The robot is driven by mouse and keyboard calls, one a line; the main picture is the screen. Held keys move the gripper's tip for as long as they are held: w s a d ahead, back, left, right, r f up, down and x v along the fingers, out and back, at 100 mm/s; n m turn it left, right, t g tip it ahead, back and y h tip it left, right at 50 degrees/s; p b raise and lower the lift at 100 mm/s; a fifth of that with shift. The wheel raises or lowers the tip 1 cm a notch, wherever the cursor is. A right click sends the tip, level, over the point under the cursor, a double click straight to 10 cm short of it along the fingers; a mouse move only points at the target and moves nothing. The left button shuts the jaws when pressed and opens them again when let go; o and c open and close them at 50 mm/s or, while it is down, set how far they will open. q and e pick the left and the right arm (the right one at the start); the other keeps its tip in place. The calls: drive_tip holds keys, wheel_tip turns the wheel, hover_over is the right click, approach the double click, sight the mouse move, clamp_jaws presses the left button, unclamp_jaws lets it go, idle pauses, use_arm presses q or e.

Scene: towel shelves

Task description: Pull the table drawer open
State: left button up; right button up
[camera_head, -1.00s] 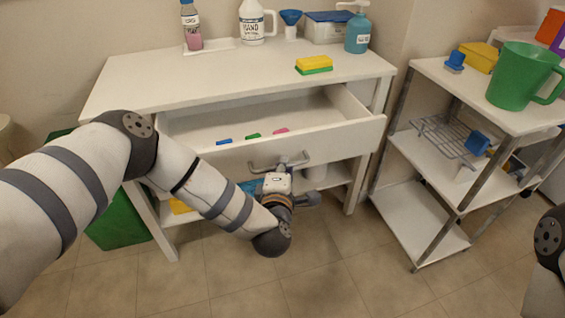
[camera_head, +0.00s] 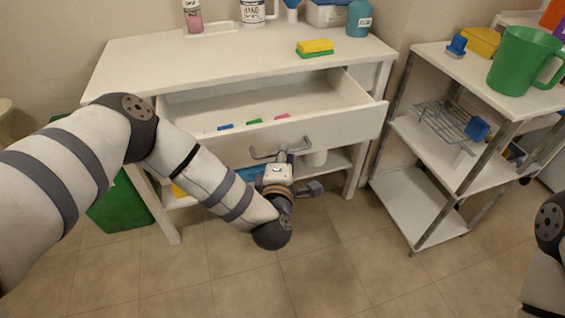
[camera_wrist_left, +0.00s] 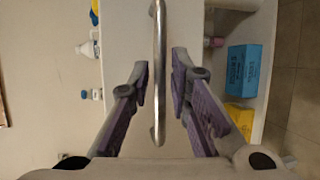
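The white table (camera_head: 130,70) has its wide drawer (camera_head: 310,130) standing well open, with its inside showing. A grey bar handle (camera_head: 305,147) is on the drawer front. It also shows in the left wrist view as an upright metal bar (camera_wrist_left: 159,110). My left gripper (camera_head: 283,156) is at the handle from the front. In the wrist view, the fingers of my left gripper (camera_wrist_left: 159,62) are apart, one on each side of the bar, with gaps between. My right gripper is out of view; only part of my right arm shows at the right edge.
Small blue, green and pink items (camera_head: 254,122) lie in the drawer. A yellow and green sponge (camera_head: 315,47) and bottles stand on the table top. A metal-legged cart (camera_head: 425,150) stands close at the right. A green bin (camera_head: 122,208) is at lower left. The floor in front is clear.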

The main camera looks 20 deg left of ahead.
use_arm(q)
drive_tip(key=v, duration=1)
drive_tip(key=shift+s+r, duration=0.1)
drive_tip(key=s+d+f+m+g+h+p, duration=0.1)
drive_tip(key=s+f+m+g+h, duration=0.2)
drive_tip(key=s+f+m+g, duration=0.45)
drive_tip(key=s+d+f+m+g+h+p, duration=0.1)
drive_tip(key=s+d+f+m+g+h, duration=0.15)
drive_tip(key=s+f+m, duration=0.6)
drive_tip(key=s+a+r+m+g+y, duration=0.1)
drive_tip(key=s+a+g, duration=0.3)
drive_tip(key=s, duration=0.7)
drive_tip(key=s+a+r+m+g+y, duration=0.1)
drive_tip(key=s+a+r+m+g, duration=0.2)
drive_tip(key=s+a, duration=0.6)
drive_tip(key=s+g+p, duration=0.1)
drive_tip(key=s, duration=0.2)
drive_tip(key=shift+s+m, duration=0.15)
drive_tip(key=shift+m, duration=0.25)
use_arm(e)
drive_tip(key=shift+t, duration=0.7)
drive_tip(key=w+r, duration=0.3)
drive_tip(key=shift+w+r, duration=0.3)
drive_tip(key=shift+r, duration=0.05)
